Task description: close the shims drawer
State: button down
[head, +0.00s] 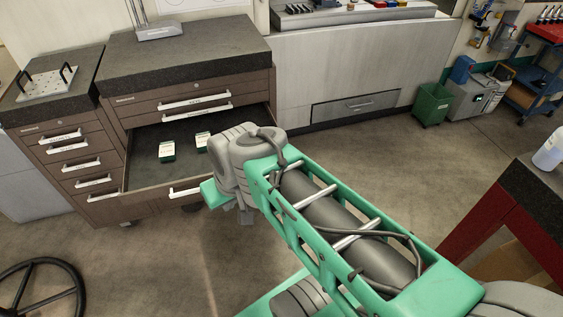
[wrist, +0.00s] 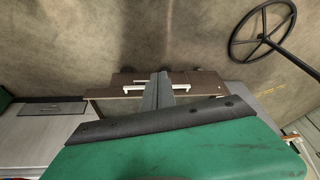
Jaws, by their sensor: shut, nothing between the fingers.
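A wide brown cabinet with a dark stone top has one drawer (head: 145,184) pulled far out in the head view. Its label is too small to read, so I cannot confirm that it is the shims drawer. Two small green-and-white boxes (head: 167,151) lie inside it. Its white handle (head: 184,192) shows at the front, partly hidden by my arm. In the wrist view the drawer front and white handle (wrist: 133,88) lie behind my fingers. My gripper (wrist: 159,76) is shut and empty, in front of the drawer front; I cannot tell whether it touches.
Two drawers above the open one are shut. A narrower brown cabinet (head: 72,160) stands at left with its drawers shut. A black handwheel (head: 42,287) is at lower left. A grey bench (head: 350,75) stands behind, and a red-legged table (head: 490,215) at right. Floor between is clear.

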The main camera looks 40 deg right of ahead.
jog(key=w+d+f+m+t+y+b, duration=0.1)
jog(key=w+d+f+m+t+b, duration=0.15)
jog(key=f+b, duration=0.45)
jog(key=w+d+f+m+t+y+b, duration=0.1)
jog(key=w+d+f+m+t+b, duration=0.15)
jog(key=f+b, duration=0.45)
jog(key=w+d+f+m+t+b, duration=0.1)
jog(key=w+d+f+m+b, duration=0.25)
jog(key=f, duration=0.65)
jog(key=s+d+f+m+t+h+b, duration=0.15)
jog(key=d+m+t+h+b, duration=0.25)
jog(key=d+m+b, duration=0.45)
jog(key=s+d+m+t+h+b, duration=0.3)
jog(key=d+m+h, duration=0.15)
jog(key=d, duration=0.65)
jog(key=a+x, duration=0.1)
jog(key=x, duration=1.3)
jog(key=shift+w+y, duration=0.25)
